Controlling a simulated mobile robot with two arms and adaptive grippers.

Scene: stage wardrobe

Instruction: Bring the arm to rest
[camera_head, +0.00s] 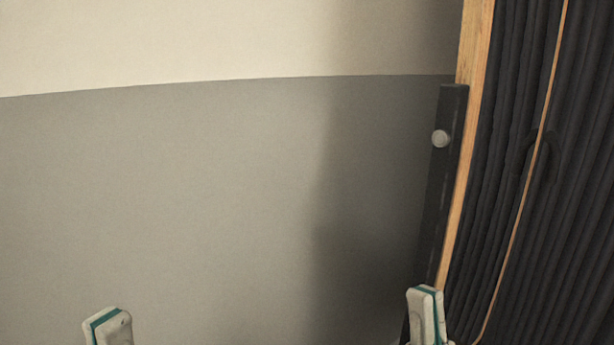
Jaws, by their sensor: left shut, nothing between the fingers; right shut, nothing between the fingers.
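My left gripper (108,326) shows at the bottom left edge of the head view, its white and teal tip pointing up. It is shut and empty, in front of the plain wall. My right gripper (427,316) shows at the bottom right of the head view, also white and teal, shut and empty. In the picture it overlaps the lower end of a wooden edge; I cannot tell whether it touches anything. The rest of both arms is out of view below.
A wall, cream above and grey below (180,200), fills the left and middle. At right stands a dark pleated panel (510,150) with a wooden edge (473,50).

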